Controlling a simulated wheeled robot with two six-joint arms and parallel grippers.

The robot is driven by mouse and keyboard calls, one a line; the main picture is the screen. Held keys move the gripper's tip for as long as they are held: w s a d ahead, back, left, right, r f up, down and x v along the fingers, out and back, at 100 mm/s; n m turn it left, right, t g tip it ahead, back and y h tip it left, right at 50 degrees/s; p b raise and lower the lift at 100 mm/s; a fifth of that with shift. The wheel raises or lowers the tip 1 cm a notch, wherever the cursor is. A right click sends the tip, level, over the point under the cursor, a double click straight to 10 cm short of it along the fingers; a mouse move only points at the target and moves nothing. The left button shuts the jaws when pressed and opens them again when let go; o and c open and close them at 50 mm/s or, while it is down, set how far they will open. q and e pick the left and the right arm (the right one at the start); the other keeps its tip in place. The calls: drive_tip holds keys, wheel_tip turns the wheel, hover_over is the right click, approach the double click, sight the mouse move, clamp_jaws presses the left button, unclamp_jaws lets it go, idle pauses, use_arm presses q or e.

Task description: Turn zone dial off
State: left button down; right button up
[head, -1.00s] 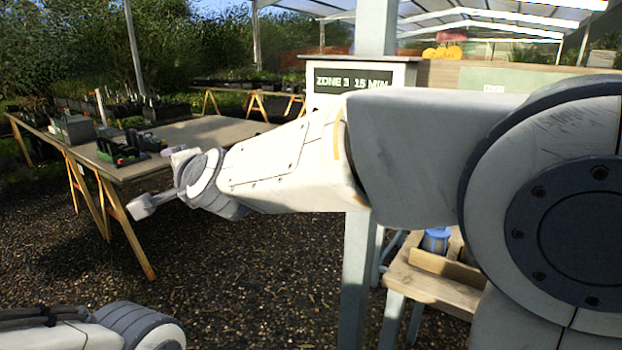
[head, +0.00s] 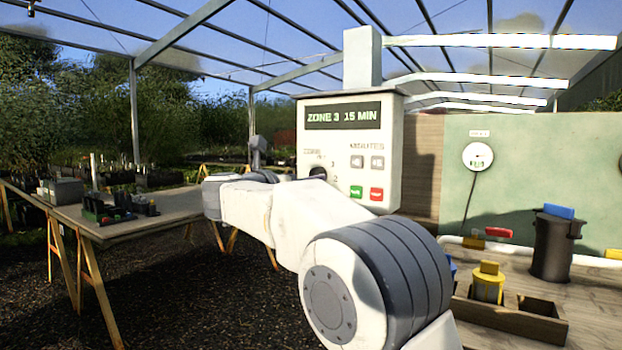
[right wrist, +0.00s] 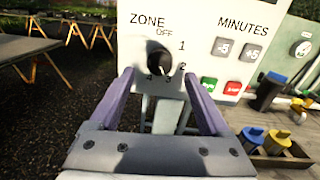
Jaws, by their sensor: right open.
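The white controller box (head: 390,150) stands on a post, and its display (head: 343,116) reads ZONE 3 15 MIN. The dark round zone dial (head: 318,172) is partly hidden by my right arm. In the right wrist view the dial (right wrist: 158,62) shows under the word OFF, with 1 and 2 on its right and 4 at lower left. A pale mark on its lower right edge seems to point down. My right gripper (right wrist: 158,75) is open, its purple fingers on either side of the dial in the picture, apparently short of it. My left gripper is out of view.
Minutes buttons (right wrist: 237,50) and green (right wrist: 209,84) and red (right wrist: 232,88) buttons sit right of the dial. A wooden bench with a black canister (head: 553,248) and a yellow-topped jar (head: 488,283) stands at right. A potting table (head: 150,213) is at left.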

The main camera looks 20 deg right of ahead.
drive_tip(key=shift+x, duration=2.05)
clamp_jaws()
